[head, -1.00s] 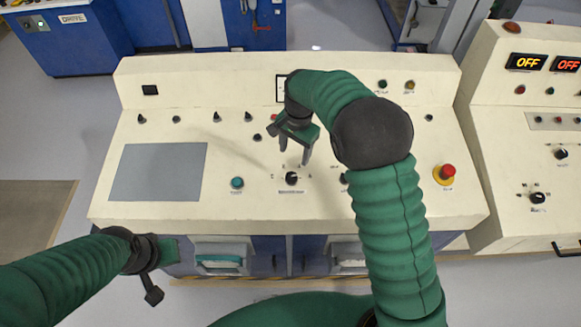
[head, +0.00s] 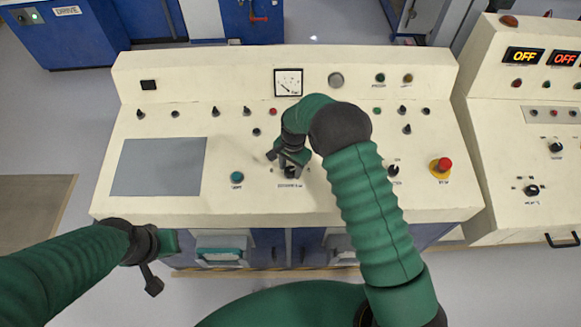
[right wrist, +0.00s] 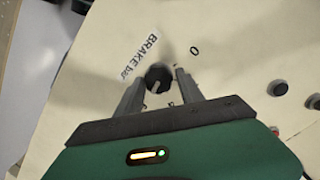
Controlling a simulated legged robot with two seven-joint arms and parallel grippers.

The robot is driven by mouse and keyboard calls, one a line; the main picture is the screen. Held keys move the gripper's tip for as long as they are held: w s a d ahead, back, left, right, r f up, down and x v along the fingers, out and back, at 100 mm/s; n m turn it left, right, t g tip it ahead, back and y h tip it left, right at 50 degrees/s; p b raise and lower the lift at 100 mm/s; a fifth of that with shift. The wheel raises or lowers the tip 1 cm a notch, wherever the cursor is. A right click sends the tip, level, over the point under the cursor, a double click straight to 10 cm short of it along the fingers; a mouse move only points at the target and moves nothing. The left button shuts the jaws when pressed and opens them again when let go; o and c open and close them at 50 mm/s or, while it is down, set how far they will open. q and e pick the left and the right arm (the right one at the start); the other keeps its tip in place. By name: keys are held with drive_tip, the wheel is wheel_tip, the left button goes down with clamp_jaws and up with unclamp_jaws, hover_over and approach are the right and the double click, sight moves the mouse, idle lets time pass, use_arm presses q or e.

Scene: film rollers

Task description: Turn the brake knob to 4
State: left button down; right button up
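The brake knob (right wrist: 158,78) is a round black knob with a pale pointer line on the cream console. In the right wrist view it sits between the fingertips of my right gripper (right wrist: 158,86), with the "BRAKE" label (right wrist: 139,57) beside it and a "0" mark near the right fingertip. The fingers are apart on both sides of the knob; I see a small gap. In the head view my right gripper (head: 289,163) is over the knob (head: 291,171), partly hiding it and its scale. My left gripper (head: 152,264) hangs in front of the console, away from it; its finger opening is unclear.
The cream console (head: 265,208) also carries a teal button (head: 237,177), another black knob (head: 393,170) and a red emergency button (head: 444,165). A gauge (head: 288,82) is on its back panel. A grey panel (head: 158,167) lies left. A second console (head: 535,120) stands right.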

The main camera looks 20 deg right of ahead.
clamp_jaws()
drive_tip(key=n+b, duration=0.1)
drive_tip(key=n, duration=0.3)
drive_tip(key=shift+w+n, duration=0.15)
drive_tip(key=shift+n, duration=0.15)
drive_tip(key=shift+r+n+h+b, duration=0.15)
drive_tip(key=shift+n+b, duration=0.2)
drive_tip(key=shift+n, duration=0.95)
drive_tip(key=shift+n+h+b, duration=0.15)
drive_tip(key=shift+n+b, duration=0.15)
drive_tip(key=shift+n, duration=1)
drive_tip(key=shift+w, duration=0.1)
drive_tip(key=shift+o, duration=0.9)
unclamp_jaws()
drive_tip(key=shift+o, duration=1.1)
drive_tip(key=shift+a, duration=0.1)
